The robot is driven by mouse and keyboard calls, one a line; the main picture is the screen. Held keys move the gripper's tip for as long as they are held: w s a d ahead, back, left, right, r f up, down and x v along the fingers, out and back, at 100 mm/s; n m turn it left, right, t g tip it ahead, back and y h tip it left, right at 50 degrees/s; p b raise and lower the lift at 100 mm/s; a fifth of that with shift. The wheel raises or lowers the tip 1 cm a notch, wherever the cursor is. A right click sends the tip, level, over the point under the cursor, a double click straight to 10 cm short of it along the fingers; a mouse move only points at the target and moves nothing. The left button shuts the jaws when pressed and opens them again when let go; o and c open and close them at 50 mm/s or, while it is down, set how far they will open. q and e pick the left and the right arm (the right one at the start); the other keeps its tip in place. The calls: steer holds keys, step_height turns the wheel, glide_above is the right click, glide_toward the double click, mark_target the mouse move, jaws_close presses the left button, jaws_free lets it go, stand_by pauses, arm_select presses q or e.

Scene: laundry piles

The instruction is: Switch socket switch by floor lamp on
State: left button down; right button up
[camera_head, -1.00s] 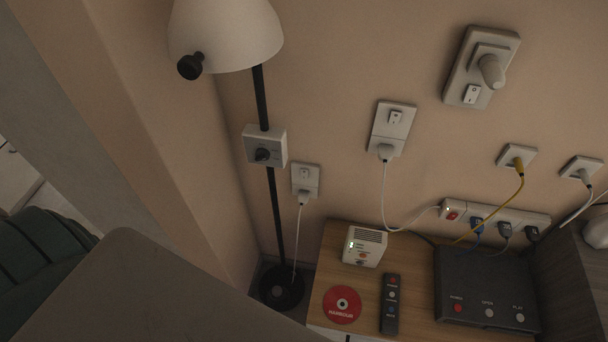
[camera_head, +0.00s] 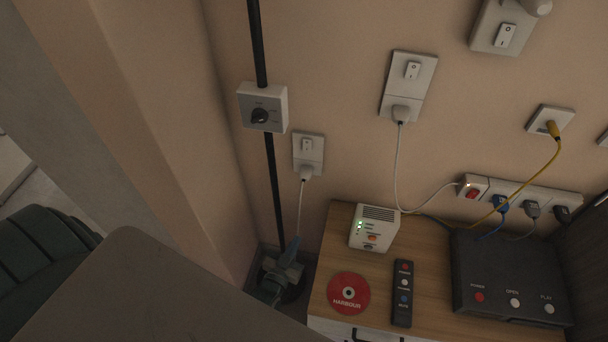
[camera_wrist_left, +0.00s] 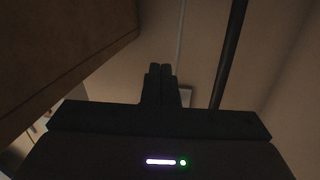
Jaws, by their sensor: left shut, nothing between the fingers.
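The wall socket (camera_head: 308,154) by the floor lamp is a white plate with a small white rocker switch (camera_head: 307,145) above a plug and white cable. I cannot tell the rocker's position. The lamp's black pole (camera_head: 274,185) stands just left of it. My left gripper (camera_head: 294,243) is low over the lamp's dark base, below the socket and apart from it. Its fingers (camera_wrist_left: 160,68) are shut and empty in the left wrist view. A pale patch (camera_wrist_left: 186,97) beside them there may be the socket, mostly hidden. My right gripper is out of view.
A dial box (camera_head: 263,108) is on the pole. A wooden cabinet (camera_head: 385,275) to the right holds a white box (camera_head: 374,229), red disc (camera_head: 348,293), remote (camera_head: 402,293) and black device (camera_head: 512,272). Other sockets and a power strip (camera_head: 530,194) line the wall.

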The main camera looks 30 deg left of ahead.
mark_target(307, 147)
arm_select(q)
step_height(307, 147, up, 17)
steer(key=w+n+t+y+b, duration=0.1)
steer(key=n+t+y+b, duration=0.2)
steer(key=t, duration=0.4)
steer(key=shift+w+a+y+b, duration=0.3)
steer(key=shift+y+b, duration=0.6)
steer(key=shift+y, duration=0.3)
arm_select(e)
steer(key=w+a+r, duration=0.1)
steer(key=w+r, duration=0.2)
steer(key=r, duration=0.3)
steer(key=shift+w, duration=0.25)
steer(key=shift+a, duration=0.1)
